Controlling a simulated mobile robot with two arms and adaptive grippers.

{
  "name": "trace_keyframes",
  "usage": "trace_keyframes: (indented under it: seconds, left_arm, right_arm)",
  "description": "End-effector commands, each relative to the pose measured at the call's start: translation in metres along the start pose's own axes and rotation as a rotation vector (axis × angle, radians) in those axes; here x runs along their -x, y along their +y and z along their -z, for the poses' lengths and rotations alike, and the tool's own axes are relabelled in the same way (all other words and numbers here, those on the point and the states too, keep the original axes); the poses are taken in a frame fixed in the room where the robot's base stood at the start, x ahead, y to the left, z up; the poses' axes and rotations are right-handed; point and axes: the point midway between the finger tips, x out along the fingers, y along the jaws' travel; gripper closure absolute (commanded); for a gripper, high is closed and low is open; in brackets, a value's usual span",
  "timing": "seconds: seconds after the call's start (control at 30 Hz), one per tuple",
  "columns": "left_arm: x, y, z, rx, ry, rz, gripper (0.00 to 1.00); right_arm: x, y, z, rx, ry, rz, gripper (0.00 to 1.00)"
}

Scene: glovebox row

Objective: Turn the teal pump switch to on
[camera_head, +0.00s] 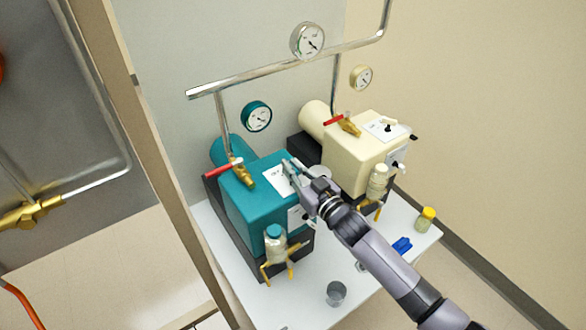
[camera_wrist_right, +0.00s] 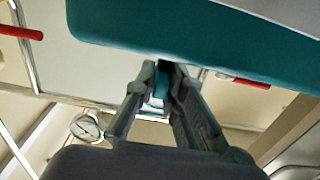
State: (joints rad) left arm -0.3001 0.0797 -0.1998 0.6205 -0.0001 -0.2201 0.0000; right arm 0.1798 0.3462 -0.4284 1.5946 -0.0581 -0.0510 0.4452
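The teal pump (camera_head: 257,207) stands on the white bench, with a white switch plate (camera_head: 276,181) on its top. In the head view my right gripper (camera_head: 290,165) reaches over the right edge of this plate from the lower right. The switch itself is too small and partly covered, so its setting cannot be read. In the right wrist view the teal body (camera_wrist_right: 210,45) fills the top, and the fingers of my right gripper (camera_wrist_right: 163,72) come close together at their tips. My left gripper is out of view.
A cream pump (camera_head: 355,165) stands close on the right. A teal gauge (camera_head: 256,117), metal pipes (camera_head: 265,70) and a red-handled valve (camera_head: 222,168) are behind. The bench (camera_head: 310,275) holds a metal cup (camera_head: 335,293), a blue item (camera_head: 402,245) and a yellow-capped jar (camera_head: 425,220).

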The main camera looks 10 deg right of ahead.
Motion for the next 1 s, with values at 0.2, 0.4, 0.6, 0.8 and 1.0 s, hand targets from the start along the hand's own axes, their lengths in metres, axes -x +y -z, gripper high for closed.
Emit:
trace_keyframes:
  seconds: [0.2,0.4,0.6,0.8,1.0]
  left_arm:
    - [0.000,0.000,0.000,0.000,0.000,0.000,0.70]
    - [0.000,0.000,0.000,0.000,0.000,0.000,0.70]
    - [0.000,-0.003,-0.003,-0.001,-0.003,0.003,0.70]
    - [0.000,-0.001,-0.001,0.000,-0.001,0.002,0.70]
    - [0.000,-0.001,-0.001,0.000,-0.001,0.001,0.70]
  right_arm:
    - [0.000,0.000,0.001,0.000,0.001,0.000,0.74]
    - [0.000,0.000,0.000,0.000,0.000,0.000,0.70]
    - [0.003,0.000,-0.001,-0.001,-0.001,0.000,0.70]
    - [0.032,0.000,-0.001,0.000,-0.003,0.001,0.70]
    - [0.076,0.000,-0.002,-0.001,-0.003,0.000,0.70]
